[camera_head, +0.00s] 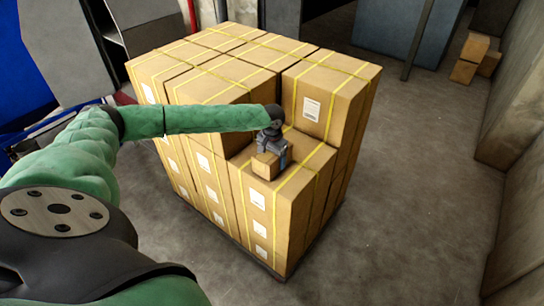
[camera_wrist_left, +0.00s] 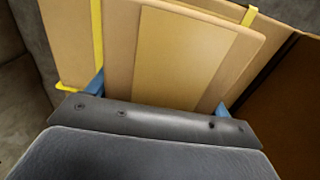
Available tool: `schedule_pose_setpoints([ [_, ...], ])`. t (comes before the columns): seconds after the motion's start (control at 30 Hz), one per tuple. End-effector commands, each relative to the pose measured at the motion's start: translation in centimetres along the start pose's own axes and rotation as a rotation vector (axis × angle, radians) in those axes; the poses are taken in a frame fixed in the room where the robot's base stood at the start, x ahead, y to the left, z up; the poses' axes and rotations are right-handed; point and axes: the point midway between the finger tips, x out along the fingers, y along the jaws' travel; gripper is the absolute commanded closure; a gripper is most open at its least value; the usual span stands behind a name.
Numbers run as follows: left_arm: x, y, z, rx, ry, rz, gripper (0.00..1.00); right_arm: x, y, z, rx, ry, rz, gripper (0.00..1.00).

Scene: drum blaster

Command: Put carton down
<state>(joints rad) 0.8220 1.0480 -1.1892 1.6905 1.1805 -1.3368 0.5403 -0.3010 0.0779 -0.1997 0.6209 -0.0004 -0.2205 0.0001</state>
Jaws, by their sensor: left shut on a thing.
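A small brown carton (camera_head: 266,165) is at the lower, front step of a strapped stack of large boxes (camera_head: 262,200). My left gripper (camera_head: 272,154) is shut on it from above. In the left wrist view, the two blue fingers of the left gripper (camera_wrist_left: 158,97) sit at either side of the small carton (camera_wrist_left: 180,58). The carton is over the top face of a large box; I cannot tell whether it touches it. My right gripper is not in view.
Taller boxes (camera_head: 328,95) of the stack rise behind and to the left of the small carton. More cartons (camera_head: 465,70) stand by the right wall. The concrete floor (camera_head: 420,200) right of the stack is clear.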

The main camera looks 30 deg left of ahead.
Motion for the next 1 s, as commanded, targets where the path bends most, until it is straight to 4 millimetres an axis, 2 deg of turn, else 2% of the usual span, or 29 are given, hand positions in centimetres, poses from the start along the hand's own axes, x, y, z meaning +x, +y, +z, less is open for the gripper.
schedule_pose_setpoints([
  [0.2,0.1,0.0,0.0,0.000,0.001,0.000,0.67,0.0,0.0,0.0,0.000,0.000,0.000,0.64],
  [0.23,0.2,0.0,0.0,0.000,-0.001,0.000,0.18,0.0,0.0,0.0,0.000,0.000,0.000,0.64],
  [0.33,0.2,0.0,0.0,0.000,-0.001,0.000,0.00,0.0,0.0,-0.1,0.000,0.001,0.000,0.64],
  [0.63,-0.1,0.0,0.0,0.000,0.000,-0.001,0.00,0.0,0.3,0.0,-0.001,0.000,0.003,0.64],
  [0.73,-0.6,0.0,0.0,0.000,0.000,-0.001,0.00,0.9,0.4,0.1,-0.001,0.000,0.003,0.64],
  [0.87,-2.3,-0.1,0.0,0.000,0.002,-0.001,0.00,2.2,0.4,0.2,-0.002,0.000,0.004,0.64],
  [1.0,-5.1,0.0,-0.1,0.001,0.004,-0.001,0.00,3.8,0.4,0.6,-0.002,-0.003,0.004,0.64],
])
